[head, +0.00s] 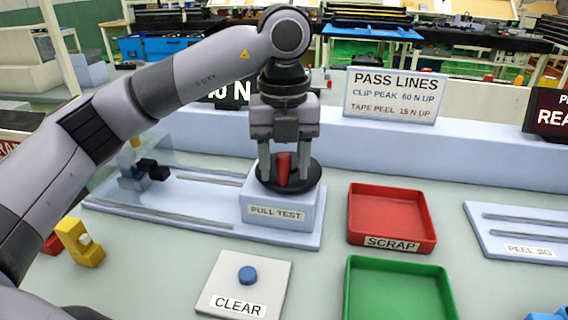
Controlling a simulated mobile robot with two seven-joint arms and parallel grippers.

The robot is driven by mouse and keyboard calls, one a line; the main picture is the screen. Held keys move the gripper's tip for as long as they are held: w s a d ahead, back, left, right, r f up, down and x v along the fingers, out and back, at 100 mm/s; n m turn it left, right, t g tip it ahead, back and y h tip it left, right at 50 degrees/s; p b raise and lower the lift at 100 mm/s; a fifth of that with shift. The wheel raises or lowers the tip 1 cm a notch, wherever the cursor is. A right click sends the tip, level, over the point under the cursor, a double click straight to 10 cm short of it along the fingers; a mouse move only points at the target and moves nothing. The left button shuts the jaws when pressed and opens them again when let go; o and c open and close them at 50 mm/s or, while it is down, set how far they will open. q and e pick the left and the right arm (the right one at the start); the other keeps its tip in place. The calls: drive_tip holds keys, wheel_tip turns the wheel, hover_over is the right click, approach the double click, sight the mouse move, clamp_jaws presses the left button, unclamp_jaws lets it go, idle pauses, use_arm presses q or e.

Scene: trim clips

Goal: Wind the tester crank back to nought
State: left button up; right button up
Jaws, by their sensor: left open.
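The pull tester (283,212) is a pale block labelled PULL TEST, with a rail base running left. On top is a round black crank disc (312,184) with a red upright knob (283,168). My left gripper (284,182) points down over the disc with its open fingers on either side of the knob. I cannot tell whether they touch it. My right gripper is not in view.
A red SCRAP tray (430,215) and a green tray (452,290) stand right of the tester. A white CLEAR plate with a blue button (247,275) lies in front. A yellow clip-like part (80,243) is at left. The peel jig (520,225) is at far right.

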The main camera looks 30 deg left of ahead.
use_arm(q)
wheel_tip(320, 180, up, 7)
drive_tip(key=shift+f+p, duration=0.15)
drive_tip(key=shift+p, duration=0.25)
idle(0.4)
